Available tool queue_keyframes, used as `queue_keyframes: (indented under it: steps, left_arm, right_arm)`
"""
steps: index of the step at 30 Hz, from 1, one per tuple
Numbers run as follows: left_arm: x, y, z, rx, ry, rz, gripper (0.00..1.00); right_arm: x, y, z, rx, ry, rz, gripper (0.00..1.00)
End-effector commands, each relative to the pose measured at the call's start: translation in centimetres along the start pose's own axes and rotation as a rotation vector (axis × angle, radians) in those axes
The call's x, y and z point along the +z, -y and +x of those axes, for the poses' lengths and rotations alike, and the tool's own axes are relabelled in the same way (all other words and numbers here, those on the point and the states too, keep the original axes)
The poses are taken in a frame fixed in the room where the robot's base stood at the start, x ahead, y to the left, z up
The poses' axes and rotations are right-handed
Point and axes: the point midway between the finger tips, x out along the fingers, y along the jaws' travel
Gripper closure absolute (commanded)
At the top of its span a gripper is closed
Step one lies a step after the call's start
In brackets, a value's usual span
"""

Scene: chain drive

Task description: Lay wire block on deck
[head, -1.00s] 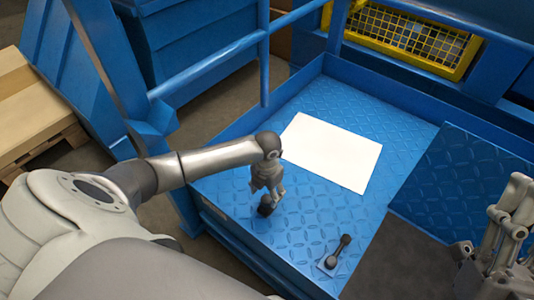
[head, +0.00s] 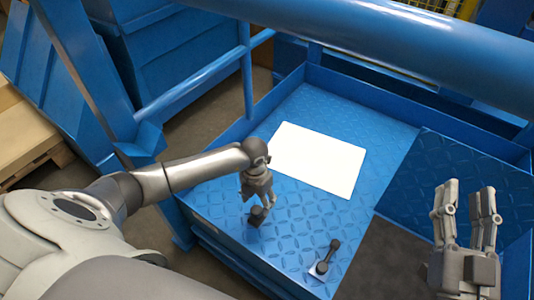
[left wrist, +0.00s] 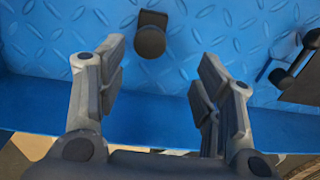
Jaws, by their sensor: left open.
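A small dark block with a rounded top (head: 257,216) sits on the blue tread-plate deck (head: 290,225); I cannot tell for certain that it is the wire block. My left gripper (head: 260,202) is open and empty, just above it. In the left wrist view, the dark block (left wrist: 150,36) lies ahead of the gripper's spread fingertips (left wrist: 162,58), apart from them. My right gripper (head: 468,188) has its fingers apart with nothing between them, at the right.
A dark lever-like part on a small plate (head: 325,260) stands near the deck's front. A white sheet (head: 318,160) lies on the deck behind the left gripper. A dark mat (head: 385,255) is to the right. A thick blue rail (head: 380,38) crosses the top.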

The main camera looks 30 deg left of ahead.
Motion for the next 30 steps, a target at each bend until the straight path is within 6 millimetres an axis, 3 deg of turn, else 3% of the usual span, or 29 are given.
queue_keyframes:
  steps: [2,4,8,9,12,15,18,21,25,30]
  left_arm:
    - [-0.4,2.9,0.2,-0.087,0.006,0.015,0.39]
    - [-0.9,6.9,-0.1,-0.218,0.019,0.031,0.39]
    - [-2.4,17.3,-3.0,-0.582,0.061,0.040,0.39]
    - [-2.8,20.3,-4.8,-0.708,0.076,0.029,0.39]
    - [-3.6,26.6,-10.2,-1.014,0.117,-0.023,0.39]
    - [-3.9,30.5,-16.6,-1.302,0.155,-0.118,0.39]
    - [-3.7,32.0,-23.1,-1.570,0.185,-0.255,0.39]
    - [-3.0,31.4,-28.9,-1.810,0.203,-0.429,0.39]
    - [-1.9,28.2,-34.4,-2.070,0.201,-0.705,0.39]
    - [-0.6,22.3,-37.6,-2.307,0.134,-1.131,0.39]
  right_arm:
    - [0.1,0.0,0.0,0.000,0.003,0.000,0.60]
    - [0.1,0.0,0.0,0.000,0.002,0.000,0.60]
    - [0.0,0.0,0.0,0.000,0.002,0.000,0.60]
    - [0.0,0.0,0.0,0.000,0.001,0.000,0.60]
    - [0.0,0.0,0.0,0.000,0.001,0.000,0.60]
    - [0.0,0.0,0.0,0.000,0.001,0.000,0.60]
    - [0.0,0.0,0.0,0.000,0.001,0.000,0.60]
    - [0.0,0.0,0.0,0.000,0.000,0.000,0.60]
    - [0.0,0.0,0.0,0.001,0.000,0.000,0.60]
    - [0.0,0.0,0.0,0.001,0.000,0.000,0.60]
